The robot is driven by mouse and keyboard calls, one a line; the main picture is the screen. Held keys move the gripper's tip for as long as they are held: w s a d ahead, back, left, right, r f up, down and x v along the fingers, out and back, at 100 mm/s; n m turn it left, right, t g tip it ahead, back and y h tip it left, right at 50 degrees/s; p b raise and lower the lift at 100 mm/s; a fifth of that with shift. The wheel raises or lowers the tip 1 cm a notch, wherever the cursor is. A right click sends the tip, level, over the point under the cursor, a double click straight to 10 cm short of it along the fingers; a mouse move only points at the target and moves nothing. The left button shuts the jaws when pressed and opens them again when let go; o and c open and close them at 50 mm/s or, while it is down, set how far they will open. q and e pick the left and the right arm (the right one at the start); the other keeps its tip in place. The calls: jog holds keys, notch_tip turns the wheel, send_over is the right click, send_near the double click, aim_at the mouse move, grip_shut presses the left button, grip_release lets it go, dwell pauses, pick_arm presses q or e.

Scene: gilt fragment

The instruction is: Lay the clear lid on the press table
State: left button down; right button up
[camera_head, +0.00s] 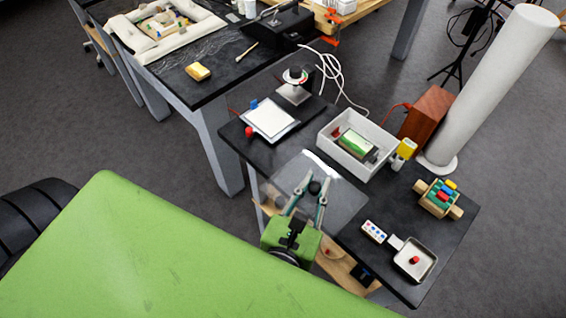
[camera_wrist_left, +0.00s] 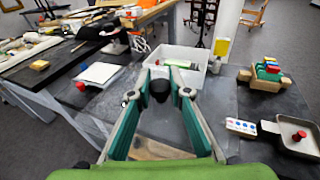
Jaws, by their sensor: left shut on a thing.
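My left gripper (camera_head: 306,196) is shut on the black knob (camera_head: 314,187) of the clear lid (camera_head: 345,200). In the left wrist view, the gripper (camera_wrist_left: 160,98) has its green-sided fingers around the knob (camera_wrist_left: 160,87). The lid is a see-through sheet, partly hidden by the fingers. It overlaps the near edge of the dark table (camera_head: 390,200) in the picture, in front of the white bin. I cannot tell whether it touches the tabletop. I do not see my right gripper.
The white bin (camera_head: 325,143) holds a green block. A white plate (camera_head: 270,118) lies left of it. A small pan (camera_head: 430,270), a dotted block (camera_head: 373,232) and a wooden rack with coloured pieces (camera_head: 437,205) stand on the right. A tall white roll (camera_head: 490,80) stands behind.

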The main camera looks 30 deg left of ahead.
aim_at(312, 162)
pick_arm(q)
jog(key=w+a+f+b, duration=0.1)
jog(key=w, duration=0.1)
jog(key=w+a+f+b, duration=0.1)
jog(key=w, duration=0.2)
jog(key=w+a+f+b, duration=0.1)
jog(key=w+f, duration=0.1)
jog(key=w, duration=0.1)
jog(key=shift+a+f+b, duration=0.1)
jog(key=shift+a+b, duration=0.2)
jog(key=shift+a, duration=0.05)
jog(key=f+b, duration=0.1)
jog(key=w+a+f+b, duration=0.1)
jog(key=w+f+b, duration=0.1)
jog(key=f, duration=0.1)
jog(key=shift+w+a+b, duration=0.25)
jog(key=shift+a+b, duration=0.05)
jog(key=shift+b, duration=0.1)
jog(key=shift+w+a+f+b, duration=0.2)
jog(key=shift+w+f+b, duration=0.2)
jog(key=shift+w+b, duration=0.1)
jog(key=shift+w+a+f, duration=0.1)
jog(key=shift+f, duration=0.1)
jog(key=f+b, duration=0.1)
jog(key=b, duration=0.1)
jog(key=f+b, duration=0.2)
jog(key=shift+w+a+f, duration=0.15)
jog(key=shift+w+f, duration=0.05)
jog(key=shift+f+b, duration=0.15)
jog(key=shift+b, duration=0.35)
